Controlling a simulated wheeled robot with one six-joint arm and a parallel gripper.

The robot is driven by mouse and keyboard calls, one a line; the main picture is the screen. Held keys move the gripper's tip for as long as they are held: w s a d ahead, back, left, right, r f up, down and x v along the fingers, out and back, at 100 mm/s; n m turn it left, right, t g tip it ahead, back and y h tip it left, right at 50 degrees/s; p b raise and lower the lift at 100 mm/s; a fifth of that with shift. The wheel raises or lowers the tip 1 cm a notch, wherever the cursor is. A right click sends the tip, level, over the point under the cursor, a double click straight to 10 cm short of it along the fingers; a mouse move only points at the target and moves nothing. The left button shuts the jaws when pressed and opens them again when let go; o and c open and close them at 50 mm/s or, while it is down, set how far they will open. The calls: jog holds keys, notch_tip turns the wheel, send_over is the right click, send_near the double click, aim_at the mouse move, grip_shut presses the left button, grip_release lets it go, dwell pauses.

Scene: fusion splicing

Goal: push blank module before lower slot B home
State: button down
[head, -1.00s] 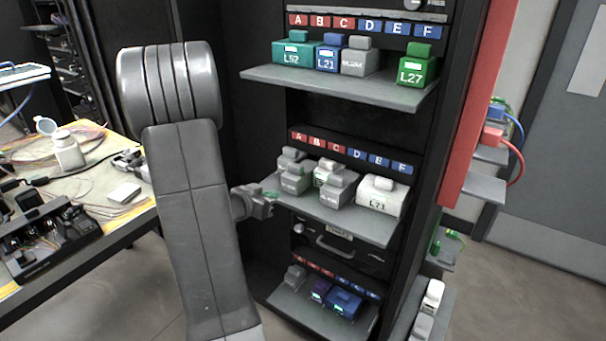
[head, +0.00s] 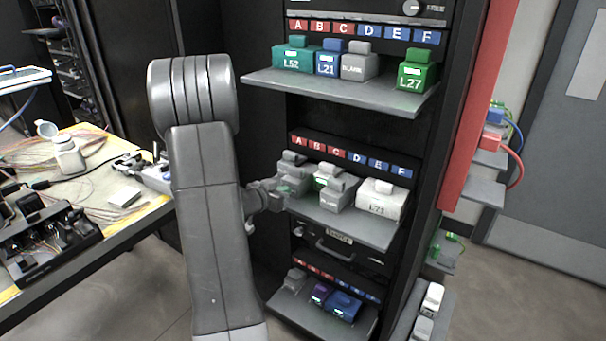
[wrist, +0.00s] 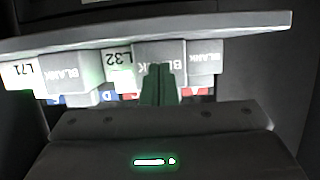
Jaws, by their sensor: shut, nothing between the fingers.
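The grey blank module before lower slot B (head: 291,188) stands toward the front of the middle shelf (head: 365,229), forward of another blank module (head: 291,162). In the wrist view, which is upside down, the blank module (wrist: 144,60) is straight ahead, between the L32 module (wrist: 118,62) and a blank at right (wrist: 204,58). My gripper (head: 283,192) is shut and empty, its dark fingers (wrist: 158,84) side by side in front of that module's face and covering part of its label. I cannot tell whether the tips touch it.
A second forward blank (head: 338,193) and the white L71 module (head: 381,200) stand farther right on the shelf. The upper shelf (head: 340,90) overhangs with several modules. A bottom shelf (head: 318,322) holds more. The cluttered table (head: 140,222) is left of my arm.

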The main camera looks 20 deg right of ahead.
aim_at(295, 181)
jog(key=shift+w+d+p, duration=0.7)
jog(key=shift+w+d, duration=0.4)
jog(key=shift+d, duration=0.3)
jog(key=shift+w+d+p, duration=0.65)
jog(key=shift+w+d, duration=0.4)
jog(key=shift+d, duration=0.3)
jog(key=shift+s+a, duration=0.85)
jog(key=shift+a, duration=0.2)
jog(key=shift+s+a, duration=0.85)
jog(key=shift+a, duration=0.25)
jog(key=shift+s+a, duration=0.85)
jog(key=shift+a, duration=0.2)
jog(key=w+d, duration=0.1)
jog(key=d, duration=0.1)
jog(key=w+d, duration=0.4)
jog(key=shift+d, duration=0.25)
jog(key=shift+s+a+f, duration=0.1)
jog(key=shift+s+a, duration=0.05)
jog(key=shift+a, duration=0.15)
jog(key=shift+s+a, duration=0.15)
